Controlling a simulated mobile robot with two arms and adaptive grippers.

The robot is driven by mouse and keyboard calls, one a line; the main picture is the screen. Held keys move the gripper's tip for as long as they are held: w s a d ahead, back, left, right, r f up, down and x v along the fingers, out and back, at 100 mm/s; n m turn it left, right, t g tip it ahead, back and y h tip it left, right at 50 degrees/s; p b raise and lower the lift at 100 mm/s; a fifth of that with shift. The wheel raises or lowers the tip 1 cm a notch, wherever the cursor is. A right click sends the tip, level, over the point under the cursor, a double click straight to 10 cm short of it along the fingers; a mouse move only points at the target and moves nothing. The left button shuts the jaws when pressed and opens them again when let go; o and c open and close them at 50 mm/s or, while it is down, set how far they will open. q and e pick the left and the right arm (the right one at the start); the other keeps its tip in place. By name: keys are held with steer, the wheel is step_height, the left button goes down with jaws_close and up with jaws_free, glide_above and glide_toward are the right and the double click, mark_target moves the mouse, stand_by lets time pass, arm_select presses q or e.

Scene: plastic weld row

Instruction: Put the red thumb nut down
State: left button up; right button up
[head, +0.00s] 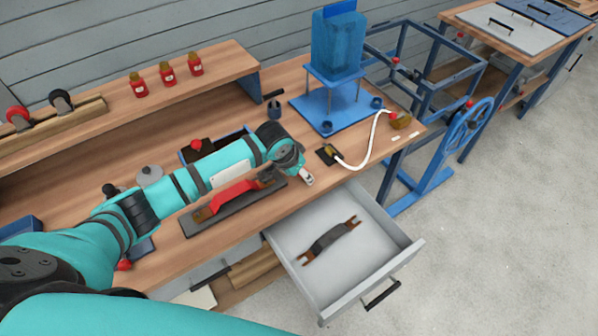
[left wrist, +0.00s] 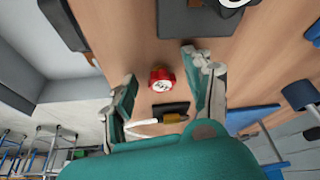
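The red thumb nut (left wrist: 161,78) shows in the left wrist view as a small red piece with a pale face, over the wooden bench top. It lies between the two spread fingers of my left gripper (left wrist: 163,86), with a clear gap on both sides. In the head view my left gripper (head: 306,178) is low over the bench's front edge, beside the open drawer; the nut cannot be made out there. The left gripper is open and holds nothing. My right gripper is not in view.
The open grey drawer (head: 290,239) holds a dark handle with brown ends (head: 331,240). A red-handled tool (head: 228,197) lies under my left arm. A black plate (head: 326,155) with a white hose (head: 372,150) and a blue press stand (head: 334,113) are beyond the gripper.

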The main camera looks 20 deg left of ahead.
arm_select(q)
steer(key=shift+r, duration=0.4)
steer(key=v, duration=1.2)
steer(key=shift+r, duration=0.25)
